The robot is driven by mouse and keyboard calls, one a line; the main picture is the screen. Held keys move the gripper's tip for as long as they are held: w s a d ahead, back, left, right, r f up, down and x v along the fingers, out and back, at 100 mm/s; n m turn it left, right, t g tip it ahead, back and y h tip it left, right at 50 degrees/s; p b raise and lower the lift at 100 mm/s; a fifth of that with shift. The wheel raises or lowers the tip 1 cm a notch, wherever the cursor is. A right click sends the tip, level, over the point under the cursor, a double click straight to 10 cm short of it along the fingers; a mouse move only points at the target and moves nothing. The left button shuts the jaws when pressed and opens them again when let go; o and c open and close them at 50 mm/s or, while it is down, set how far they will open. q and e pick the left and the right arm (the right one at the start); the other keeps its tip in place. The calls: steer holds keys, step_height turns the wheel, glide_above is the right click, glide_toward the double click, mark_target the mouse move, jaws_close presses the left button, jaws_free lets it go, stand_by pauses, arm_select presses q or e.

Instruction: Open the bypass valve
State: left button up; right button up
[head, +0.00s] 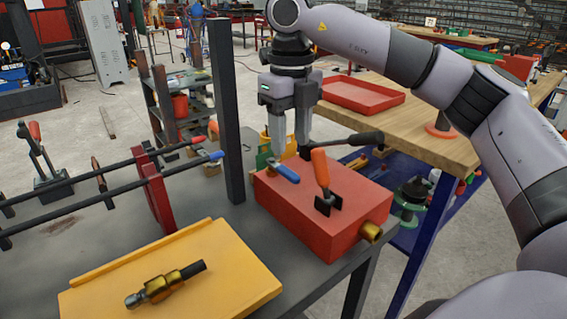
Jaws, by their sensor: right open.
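A red block (300,222) sits on the dark grey bench and carries several levers. One has a short blue handle (285,173) lying low on the top, one an orange handle (320,170) standing tilted up from a black bracket, and one a long black handle (357,142) at the back. No label shows which is the bypass valve. A brass port (371,232) sticks out of the block's right end. My right gripper (291,148) is open, pointing down over the back of the block, just behind the blue handle. Whether its fingertips touch anything is hard to tell. My left gripper is out of view.
A dark upright post (227,110) stands just left of the block. Horizontal rods pass through a red plate (155,190) at the left. A yellow tray (225,282) with a brass fitting (160,288) lies in front. A wooden table (425,140) with a red tray (362,96) stands behind.

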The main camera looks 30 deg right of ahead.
mark_target(290, 173)
step_height(290, 173, down, 6)
steer(key=shift+r+b, duration=0.1)
steer(key=shift+b, duration=0.25)
jaws_close()
